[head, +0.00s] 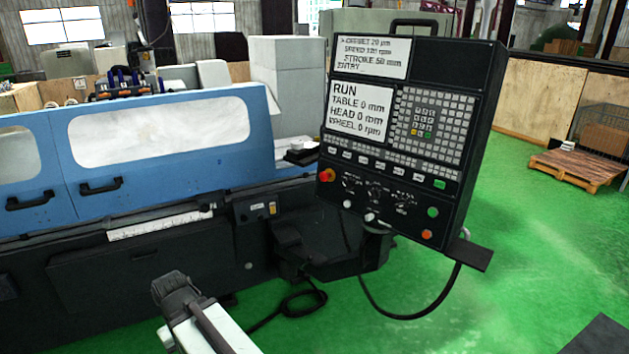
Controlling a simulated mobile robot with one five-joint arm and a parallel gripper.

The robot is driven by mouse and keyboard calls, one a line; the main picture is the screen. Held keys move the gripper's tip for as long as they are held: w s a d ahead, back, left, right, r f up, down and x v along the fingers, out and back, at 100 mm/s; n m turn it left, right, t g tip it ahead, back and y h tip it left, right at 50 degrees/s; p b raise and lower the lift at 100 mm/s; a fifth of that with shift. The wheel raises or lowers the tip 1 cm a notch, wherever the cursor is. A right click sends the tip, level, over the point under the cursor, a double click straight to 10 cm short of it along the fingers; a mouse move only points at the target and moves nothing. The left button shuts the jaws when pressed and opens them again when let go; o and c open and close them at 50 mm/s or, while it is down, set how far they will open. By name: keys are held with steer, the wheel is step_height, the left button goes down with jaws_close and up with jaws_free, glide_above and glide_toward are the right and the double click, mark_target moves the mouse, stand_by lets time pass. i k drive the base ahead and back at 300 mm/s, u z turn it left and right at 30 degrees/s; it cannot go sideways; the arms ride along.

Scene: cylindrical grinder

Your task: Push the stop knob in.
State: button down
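The stop knob (326,175) appears to be the red knob with a bit of yellow around it, at the lower left edge of the black control panel (468,120). It stands out from the panel face; how far it is pressed cannot be told. My gripper (172,287) is the dark end of my arm at the bottom of the head view, low and to the left of the panel. It is well apart from the knob and touches nothing that I can see. Its fingers are too unclear to tell open from shut.
The grinder's blue doors (160,135) fill the left. A black cable (410,317) hangs below the panel.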

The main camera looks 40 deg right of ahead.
mark_target(324, 176)
steer(key=u, duration=0.05)
steer(key=i, duration=1)
steer(key=z, duration=0.05)
